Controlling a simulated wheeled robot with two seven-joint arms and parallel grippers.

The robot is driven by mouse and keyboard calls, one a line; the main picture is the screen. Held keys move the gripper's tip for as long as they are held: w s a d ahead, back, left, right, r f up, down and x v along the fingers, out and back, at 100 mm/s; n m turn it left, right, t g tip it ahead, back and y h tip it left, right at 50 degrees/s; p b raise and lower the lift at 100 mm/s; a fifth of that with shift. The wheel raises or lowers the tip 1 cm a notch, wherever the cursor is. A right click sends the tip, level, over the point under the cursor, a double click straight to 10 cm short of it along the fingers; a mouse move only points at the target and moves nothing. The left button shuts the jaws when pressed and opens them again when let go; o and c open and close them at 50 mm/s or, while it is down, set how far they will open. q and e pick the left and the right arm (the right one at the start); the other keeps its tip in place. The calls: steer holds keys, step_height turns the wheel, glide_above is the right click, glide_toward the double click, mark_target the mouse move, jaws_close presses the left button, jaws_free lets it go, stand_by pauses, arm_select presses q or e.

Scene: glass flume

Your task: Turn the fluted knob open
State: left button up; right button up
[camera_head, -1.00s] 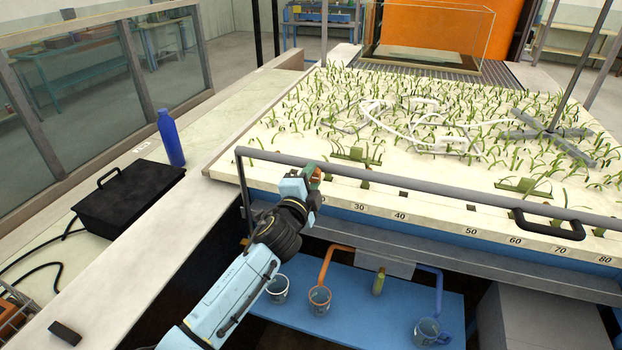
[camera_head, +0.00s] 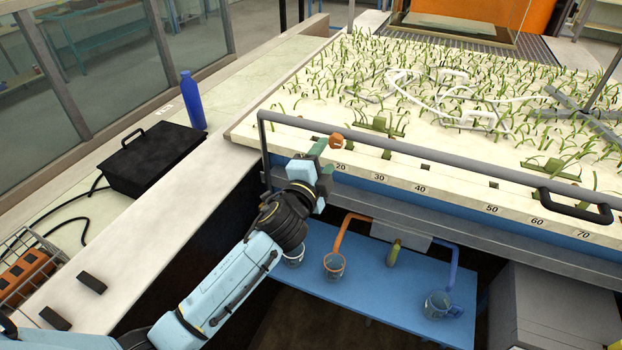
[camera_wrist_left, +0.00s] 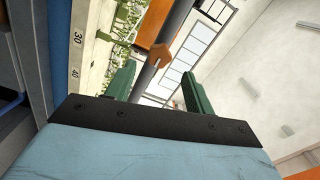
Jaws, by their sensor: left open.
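A small orange-brown knob (camera_head: 336,141) shows at the grey rail along the front edge of the planted bed. Its flutes are too small to make out, and I cannot tell how far it is turned. My left gripper (camera_head: 323,158) is open, with green fingers, just below and left of the knob. In the left wrist view, the knob (camera_wrist_left: 160,55) appears between and just beyond the two fingertips (camera_wrist_left: 160,72), in front of the grey rail. Nothing shows held in the fingers. My right gripper is in neither current view.
The grey rail (camera_head: 430,171) runs along the bed's front, above a number scale. A black handle (camera_head: 562,206) is at the right. Below are a blue shelf (camera_head: 375,290) and cups. A black case (camera_head: 155,160) and blue bottle (camera_head: 193,100) stand left.

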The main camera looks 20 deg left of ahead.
arm_select(q)
steer(key=s, duration=0.7)
steer(key=shift+s+a+b, duration=0.15)
steer(key=shift+s+b, duration=0.1)
steer(key=shift+b, duration=0.1)
